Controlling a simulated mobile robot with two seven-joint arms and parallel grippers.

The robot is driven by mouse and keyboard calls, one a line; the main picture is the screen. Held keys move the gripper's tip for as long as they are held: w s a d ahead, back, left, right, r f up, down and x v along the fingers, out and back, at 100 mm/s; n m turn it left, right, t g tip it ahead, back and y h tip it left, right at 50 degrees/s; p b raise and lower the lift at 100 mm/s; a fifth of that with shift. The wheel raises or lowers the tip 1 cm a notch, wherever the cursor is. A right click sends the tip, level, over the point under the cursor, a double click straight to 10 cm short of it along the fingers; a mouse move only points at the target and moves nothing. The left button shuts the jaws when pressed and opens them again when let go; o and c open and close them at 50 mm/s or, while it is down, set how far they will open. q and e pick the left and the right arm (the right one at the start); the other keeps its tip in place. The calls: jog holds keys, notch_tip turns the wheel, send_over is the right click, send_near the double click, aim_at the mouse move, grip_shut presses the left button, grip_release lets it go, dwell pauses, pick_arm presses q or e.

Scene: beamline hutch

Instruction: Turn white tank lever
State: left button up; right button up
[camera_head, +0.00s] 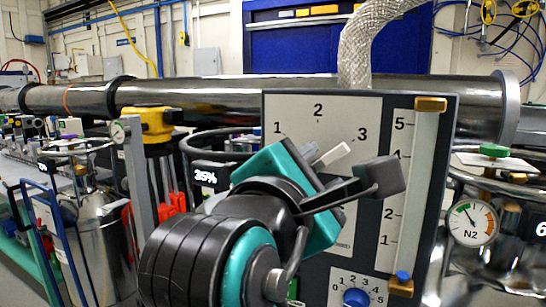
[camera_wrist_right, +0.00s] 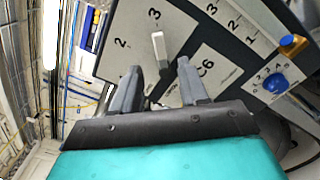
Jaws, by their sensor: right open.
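The white lever (camera_head: 332,155) sits on the upright grey panel (camera_head: 290,110), below the numbers 1, 2 and 3. In the head view it points up and right, toward the 3. My right gripper (camera_head: 348,167) is in front of the panel with its fingers spread, partly hiding the lever's lower end. In the right wrist view the lever (camera_wrist_right: 158,48) shows in line with the gap between the open fingers (camera_wrist_right: 160,78), beyond their tips. I cannot tell whether a finger touches it. My left gripper is out of view.
The panel also carries a blue knob (camera_head: 356,297) and a vertical scale with a brass block (camera_head: 431,104). An N2 gauge (camera_head: 472,223) stands to the right. A braided hose (camera_head: 370,40) rises behind the panel. A steel tank (camera_head: 98,240) stands at left.

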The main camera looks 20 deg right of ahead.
aim_at(334, 155)
jog(key=x, duration=0.7)
jog(key=shift+w+d, duration=0.15)
jog(key=shift+w, duration=0.05)
jog(key=shift+c, duration=0.2)
grip_shut()
